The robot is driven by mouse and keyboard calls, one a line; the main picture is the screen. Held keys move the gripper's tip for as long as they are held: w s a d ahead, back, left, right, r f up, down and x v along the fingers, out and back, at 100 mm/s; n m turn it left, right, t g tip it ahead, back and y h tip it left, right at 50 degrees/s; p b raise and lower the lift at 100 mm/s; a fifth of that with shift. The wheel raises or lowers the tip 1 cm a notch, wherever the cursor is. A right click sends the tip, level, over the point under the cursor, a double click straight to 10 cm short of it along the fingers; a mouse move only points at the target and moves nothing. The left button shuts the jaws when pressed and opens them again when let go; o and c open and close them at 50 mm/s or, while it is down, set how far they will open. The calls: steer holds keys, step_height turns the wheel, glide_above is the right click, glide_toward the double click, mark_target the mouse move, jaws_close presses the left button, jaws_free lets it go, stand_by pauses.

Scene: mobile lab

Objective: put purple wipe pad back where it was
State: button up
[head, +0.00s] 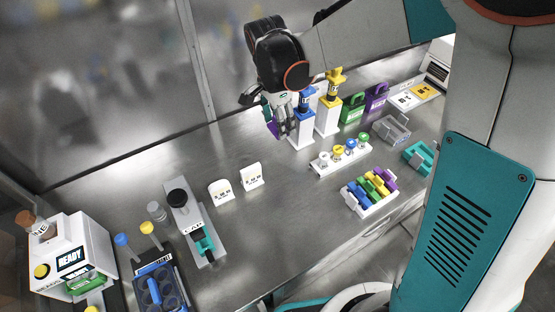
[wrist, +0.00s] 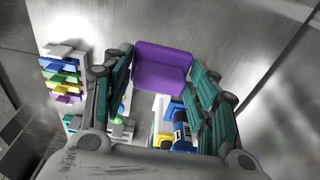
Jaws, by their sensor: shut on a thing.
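My gripper (head: 281,118) is shut on the purple wipe pad (wrist: 162,66) and holds it above the bench. In the wrist view the pad sits between the teal fingers, its flat face showing. In the head view only a purple edge of the pad (head: 272,129) shows beside the fingers. The gripper is just left of the white stand with the blue-topped bottle (head: 306,99). Where the pad stood before cannot be told from these frames.
A yellow-topped bottle (head: 333,85) stands on another white stand close by. Green (head: 352,110) and purple (head: 376,97) handled items are behind. A white tray of round-topped pieces (head: 340,156) and a rack of coloured blocks (head: 369,192) are in front. The bench's left back (head: 130,170) is bare.

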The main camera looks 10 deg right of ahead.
mark_target(273, 134)
step_height(273, 134, down, 19)
steer(key=b, duration=0.6)
steer(key=shift+s+r, duration=0.1)
steer(key=shift+s, duration=0.05)
steer(key=shift+c, duration=0.4)
steer(key=o, duration=1)
steer(key=shift+o, duration=0.2)
steer(key=shift+r, duration=0.1)
steer(key=r+p, duration=0.1)
steer(key=r, duration=0.3)
steer(key=a+r+p, duration=0.1)
steer(key=r+p, duration=0.1)
steer(key=r, duration=0.1)
steer(key=r+p, duration=0.1)
steer(key=r, duration=0.3)
steer(key=shift+s+a+r+p, duration=0.15)
steer(key=shift+s+r+p, duration=0.05)
steer(key=shift+r+p, duration=0.15)
